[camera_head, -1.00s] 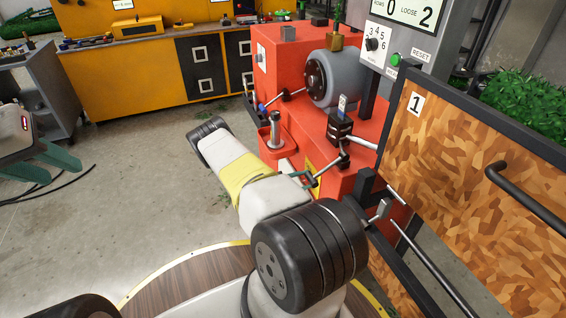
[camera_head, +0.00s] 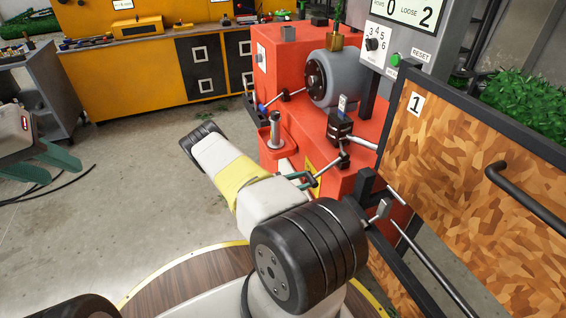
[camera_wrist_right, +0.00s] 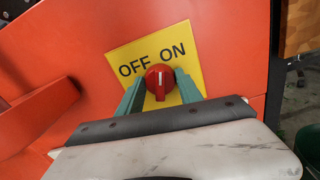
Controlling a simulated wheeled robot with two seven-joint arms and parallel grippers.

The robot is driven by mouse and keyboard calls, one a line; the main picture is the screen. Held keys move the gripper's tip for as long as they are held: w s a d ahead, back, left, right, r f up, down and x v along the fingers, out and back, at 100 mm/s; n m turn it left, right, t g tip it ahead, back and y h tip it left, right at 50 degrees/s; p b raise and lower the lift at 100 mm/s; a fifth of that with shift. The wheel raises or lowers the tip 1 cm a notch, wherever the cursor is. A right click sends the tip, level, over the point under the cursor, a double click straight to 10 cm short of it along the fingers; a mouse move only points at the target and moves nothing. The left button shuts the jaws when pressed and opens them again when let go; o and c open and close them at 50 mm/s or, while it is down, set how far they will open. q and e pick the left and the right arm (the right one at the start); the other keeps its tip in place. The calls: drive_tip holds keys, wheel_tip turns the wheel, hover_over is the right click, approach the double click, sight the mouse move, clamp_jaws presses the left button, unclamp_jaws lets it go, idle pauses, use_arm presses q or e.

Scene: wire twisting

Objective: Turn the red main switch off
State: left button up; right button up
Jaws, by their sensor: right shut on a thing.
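The red main switch (camera_wrist_right: 160,82) is a round red knob on a yellow plate (camera_wrist_right: 125,58) marked OFF on the left and ON on the right. Its white pointer line stands about upright, between the two words. My right gripper (camera_wrist_right: 158,88) has its two green fingers on either side of the knob and is shut on it. In the head view the right gripper (camera_head: 307,181) is at the red machine's front, and my arm hides the knob there. My left gripper (camera_head: 65,172) is at the left edge, open and empty, far from the switch.
The red machine (camera_head: 285,50) carries a grey motor (camera_head: 342,78) and small levers. A wooden guard panel (camera_head: 480,180) with a black frame stands at the right. A yellow workbench (camera_head: 130,75) is at the back. The grey floor (camera_head: 120,180) at left is mostly clear.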

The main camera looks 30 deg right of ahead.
drive_tip(key=n, duration=1.3)
drive_tip(key=shift+w, duration=0.1)
idle(0.4)
drive_tip(key=o, duration=1.4)
drive_tip(key=shift+c, duration=0.2)
drive_tip(key=a, duration=0.8)
drive_tip(key=shift+w, duration=0.45)
